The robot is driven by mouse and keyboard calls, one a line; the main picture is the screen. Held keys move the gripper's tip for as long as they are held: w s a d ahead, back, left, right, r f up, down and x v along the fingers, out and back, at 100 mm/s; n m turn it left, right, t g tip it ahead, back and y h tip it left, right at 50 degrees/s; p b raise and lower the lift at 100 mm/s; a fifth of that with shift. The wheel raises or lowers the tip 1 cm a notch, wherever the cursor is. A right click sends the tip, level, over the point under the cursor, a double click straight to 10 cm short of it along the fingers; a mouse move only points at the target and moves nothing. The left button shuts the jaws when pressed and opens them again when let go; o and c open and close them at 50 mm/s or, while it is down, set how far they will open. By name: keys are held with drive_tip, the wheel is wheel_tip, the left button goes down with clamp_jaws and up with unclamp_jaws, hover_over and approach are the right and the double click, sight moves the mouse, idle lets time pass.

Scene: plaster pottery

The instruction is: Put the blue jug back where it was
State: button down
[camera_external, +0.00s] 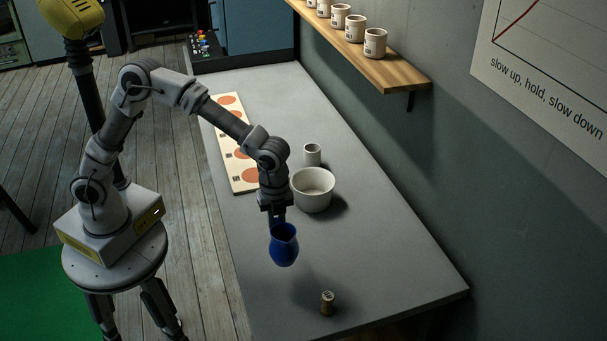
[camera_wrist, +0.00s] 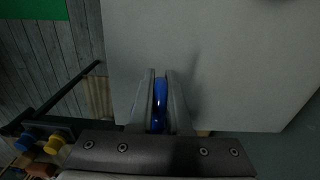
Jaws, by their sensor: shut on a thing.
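The blue jug (camera_external: 284,247) hangs from my gripper (camera_external: 278,217) above the grey tabletop, near the table's left edge. The jug looks upright and clear of the surface. In the wrist view my gripper (camera_wrist: 160,92) is shut on a narrow blue part of the jug (camera_wrist: 160,95) between its two fingers. Most of the jug is hidden by the fingers in that view. A board with orange discs (camera_external: 224,133) lies along the table's left side, behind the gripper; part of it is hidden by my arm.
A white bowl (camera_external: 313,196) and a small white cup (camera_external: 312,155) stand on the table (camera_external: 385,262) behind and right of the jug. A small cork-like cylinder (camera_external: 327,303) stands in front. A shelf (camera_external: 405,75) holds several mugs. The table's right front is clear.

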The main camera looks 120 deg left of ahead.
drive_tip(key=a+f, duration=0.1)
drive_tip(key=a, duration=0.2)
drive_tip(key=a+f, duration=0.2)
drive_tip(key=a, duration=0.1)
drive_tip(key=w+a+f, duration=0.1)
drive_tip(key=a+f, duration=0.1)
drive_tip(key=shift+a+f+b, duration=0.1)
drive_tip(key=shift+a+b, duration=0.2)
drive_tip(key=shift+a, duration=0.1)
drive_tip(key=shift+f+b, duration=0.4)
drive_tip(key=shift+f, duration=1.6)
drive_tip(key=shift+f, duration=0.2)
drive_tip(key=c, duration=0.9)
unclamp_jaws()
drive_tip(key=shift+o, duration=0.2)
